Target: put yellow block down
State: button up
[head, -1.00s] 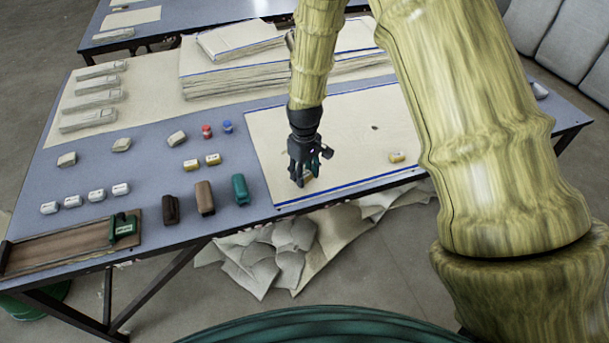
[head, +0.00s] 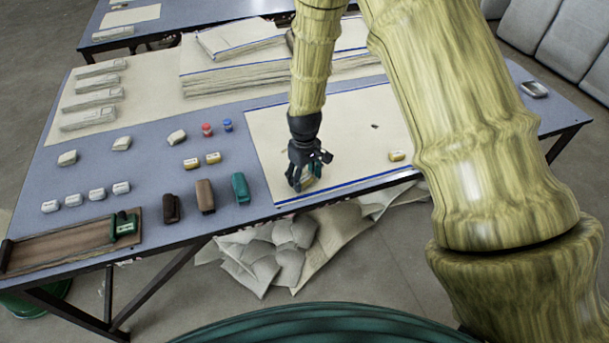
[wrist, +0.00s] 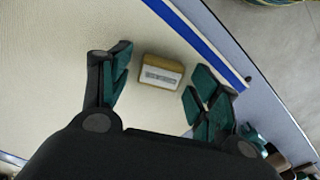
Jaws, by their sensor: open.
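A yellow block (wrist: 161,72) with a pale label lies on the cream cloth (wrist: 70,60), close to its blue-striped edge. In the wrist view it sits between the parted green-padded fingers of my gripper (wrist: 160,62), with a gap on both sides. In the head view my gripper (head: 306,184) points down at the cloth's near left corner, and the block (head: 309,183) is partly hidden by the fingers. Another yellow block (head: 397,156) lies on the cloth to the right. Two more, a left one (head: 192,163) and a right one (head: 213,158), are on the bare table.
Brown and green holders (head: 205,197) stand left of the cloth near the table's front edge. Stacked cloths (head: 235,75) are at the back. The cloth between the two yellow blocks is clear.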

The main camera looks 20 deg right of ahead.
aim_at(305, 178)
notch_tip(305, 178, up, 12)
jog(key=b, duration=0.1)
jog(key=shift+b, duration=0.3)
dwell(0.4)
jog(key=shift+r, duration=0.1)
dwell(0.4)
